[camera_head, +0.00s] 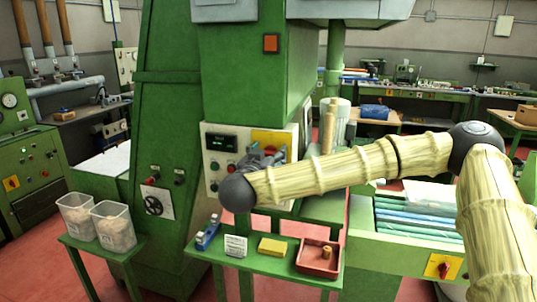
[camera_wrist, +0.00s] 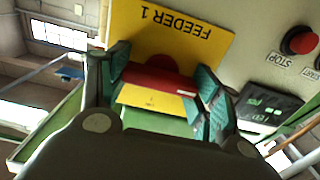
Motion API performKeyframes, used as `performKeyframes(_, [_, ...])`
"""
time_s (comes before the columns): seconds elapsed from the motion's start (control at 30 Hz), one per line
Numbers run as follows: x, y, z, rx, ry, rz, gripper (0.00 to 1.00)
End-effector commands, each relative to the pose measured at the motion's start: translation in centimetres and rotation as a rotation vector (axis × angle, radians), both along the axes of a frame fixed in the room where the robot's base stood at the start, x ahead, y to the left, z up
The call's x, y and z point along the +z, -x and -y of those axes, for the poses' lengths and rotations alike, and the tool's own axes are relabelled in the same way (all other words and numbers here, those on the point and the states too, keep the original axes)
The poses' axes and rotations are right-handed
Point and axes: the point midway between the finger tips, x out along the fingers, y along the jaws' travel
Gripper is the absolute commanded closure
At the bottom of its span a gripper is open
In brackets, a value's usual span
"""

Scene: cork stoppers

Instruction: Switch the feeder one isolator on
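The feeder one isolator has a red bar handle (camera_wrist: 160,82) on a yellow plate (camera_wrist: 150,40) lettered FEEDER 1, upside down in the wrist view. My gripper (camera_wrist: 165,85) straddles the handle, one teal-padded finger at each end of the bar. The fingers are wide apart, and I cannot tell whether the pads touch it. In the head view my gripper (camera_head: 268,158) is at the control panel, in front of the yellow plate (camera_head: 272,137); it and my arm hide the handle there.
A red STOP button (camera_wrist: 298,40) and a dark display (camera_wrist: 268,105) sit close beside the plate. Below the panel, a green bench (camera_head: 218,259) holds a red tray (camera_head: 310,268), a yellow block (camera_head: 272,247) and a blue item (camera_head: 208,233). Another red-and-yellow switch (camera_head: 443,267) is at the right.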

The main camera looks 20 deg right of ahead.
Motion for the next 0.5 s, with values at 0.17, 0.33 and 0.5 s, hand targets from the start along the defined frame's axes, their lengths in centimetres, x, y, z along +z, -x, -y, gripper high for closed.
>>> performKeyframes(0.17, [0.00, 0.01, 0.04, -0.001, -0.001, 0.001, 0.60])
performKeyframes(0.33, [0.08, 0.01, 0.04, -0.001, -0.009, 0.008, 0.60])
performKeyframes(0.5, [0.11, 0.02, 0.06, -0.001, -0.036, 0.027, 0.60])
